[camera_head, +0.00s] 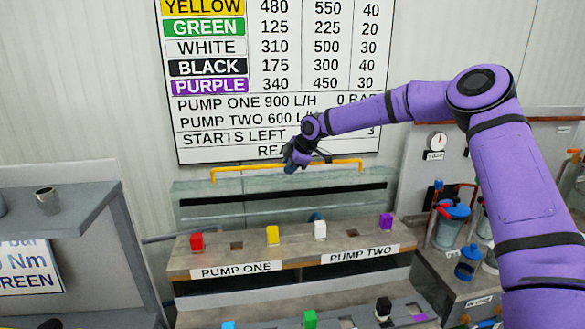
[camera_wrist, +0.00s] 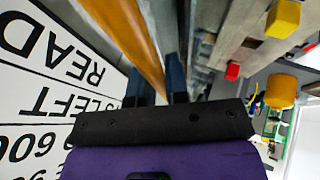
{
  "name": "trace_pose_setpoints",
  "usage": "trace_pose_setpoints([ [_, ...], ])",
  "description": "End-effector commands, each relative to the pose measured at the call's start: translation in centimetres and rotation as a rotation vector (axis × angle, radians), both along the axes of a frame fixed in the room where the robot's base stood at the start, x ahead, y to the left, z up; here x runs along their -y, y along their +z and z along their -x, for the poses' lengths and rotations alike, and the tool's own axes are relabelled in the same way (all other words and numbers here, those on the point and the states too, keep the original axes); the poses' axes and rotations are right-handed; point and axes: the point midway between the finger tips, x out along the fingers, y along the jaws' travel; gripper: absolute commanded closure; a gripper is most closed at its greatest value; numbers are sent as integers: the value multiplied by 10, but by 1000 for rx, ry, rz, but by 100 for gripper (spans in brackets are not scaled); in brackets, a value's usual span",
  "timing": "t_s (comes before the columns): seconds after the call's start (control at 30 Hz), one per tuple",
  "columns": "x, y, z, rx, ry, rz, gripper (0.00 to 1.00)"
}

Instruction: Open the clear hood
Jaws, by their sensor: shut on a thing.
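The clear hood (camera_head: 225,196) stands as a greenish see-through panel behind the pump deck, with its yellow handle bar (camera_head: 235,168) along the top. My gripper (camera_head: 291,166) is at the handle, near its middle, and is shut on it. In the wrist view the handle (camera_wrist: 135,35) runs down between the two dark fingers of my gripper (camera_wrist: 158,92). The fingers hide the part of the bar they hold. The blocks on the deck in front of the panel show uncovered in the head view.
The pump deck (camera_head: 225,258) holds red (camera_head: 196,242), yellow (camera_head: 272,235), white (camera_head: 320,230) and purple (camera_head: 386,221) blocks. A wall chart (camera_head: 270,75) is close behind the handle. A grey shelf (camera_head: 85,230) stands left; jugs and a gauge (camera_head: 437,141) are right.

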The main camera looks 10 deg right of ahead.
Motion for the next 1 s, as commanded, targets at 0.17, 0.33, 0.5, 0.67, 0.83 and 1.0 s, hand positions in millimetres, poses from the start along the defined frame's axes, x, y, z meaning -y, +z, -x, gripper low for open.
trace_pose_setpoints([
  [0.17, -2, -4, -11, -9, 0, 0, 100],
  [0.33, -1, -6, -17, -8, -1, 0, 100],
  [0.5, -2, -8, -20, -7, 1, 0, 100],
  [0.67, -2, -8, -20, -7, 0, 1, 100],
  [0.83, -1, -9, -20, -8, -1, 1, 100],
  [1.0, -1, -9, -20, -8, -1, 1, 60],
])
